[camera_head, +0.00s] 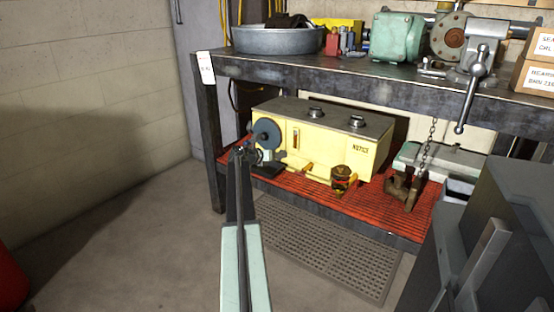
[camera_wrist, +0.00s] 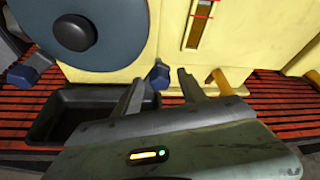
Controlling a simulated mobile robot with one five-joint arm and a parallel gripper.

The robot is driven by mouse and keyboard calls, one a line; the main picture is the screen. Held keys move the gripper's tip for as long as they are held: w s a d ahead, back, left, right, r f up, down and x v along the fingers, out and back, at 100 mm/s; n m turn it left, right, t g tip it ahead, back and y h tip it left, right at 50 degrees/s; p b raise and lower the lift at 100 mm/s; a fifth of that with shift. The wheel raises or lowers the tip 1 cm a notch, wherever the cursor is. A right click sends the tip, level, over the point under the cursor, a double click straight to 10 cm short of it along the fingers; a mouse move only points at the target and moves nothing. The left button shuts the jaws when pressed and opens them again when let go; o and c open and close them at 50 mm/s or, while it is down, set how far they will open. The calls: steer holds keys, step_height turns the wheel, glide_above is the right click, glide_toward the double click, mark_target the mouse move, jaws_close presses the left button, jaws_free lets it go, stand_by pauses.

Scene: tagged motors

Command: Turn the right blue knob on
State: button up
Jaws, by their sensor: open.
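The right blue knob (camera_wrist: 157,75) shows in the wrist view below the big grey-blue wheel (camera_wrist: 92,32), at the front of the yellow box (camera_wrist: 135,40). A left blue knob (camera_wrist: 32,68) sits at the far left of the same view. My gripper (camera_wrist: 160,80) is open, with one finger to each side of the right knob in the picture. I cannot tell whether the fingers touch it or how deep they reach. In the head view my gripper (camera_head: 243,155) is just left of the wheel (camera_head: 266,133); the knobs are too small there to judge.
The yellow box (camera_head: 335,150) stands on a red slatted lower shelf (camera_head: 308,192) under a metal bench (camera_head: 350,77). A dark tray (camera_wrist: 75,115) lies below the wheel. A yellow pipe (camera_wrist: 222,82) is right of my fingers. A brass fitting (camera_head: 341,178) stands farther right.

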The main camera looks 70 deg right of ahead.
jaws_close()
steer(key=shift+t, duration=0.3)
steer(key=m, duration=0.1)
steer(key=m+t, duration=0.1)
steer(key=m, duration=0.1)
steer(key=shift+s+a+t+h, duration=0.1)
steer(key=shift+s+t+h, duration=0.15)
steer(key=shift+t+h, duration=0.05)
steer(key=m+t+b, duration=0.1)
steer(key=m, duration=0.2)
steer(key=shift+s+f+t+h, duration=0.1)
steer(key=shift+s+t+h, duration=0.05)
steer(key=shift+t+h, duration=0.25)
steer(key=shift+f+m+t+h+b, duration=0.1)
steer(key=shift+m+t+h+b, duration=0.55)
steer(key=shift+m+b, duration=0.75)
steer(key=shift+f+m+t+h+b, duration=0.1)
steer(key=shift+m+t+h+b, duration=0.5)
steer(key=shift+m+b, duration=0.75)
steer(key=shift+r+m, duration=0.15)
steer(key=shift+m, duration=0.2)
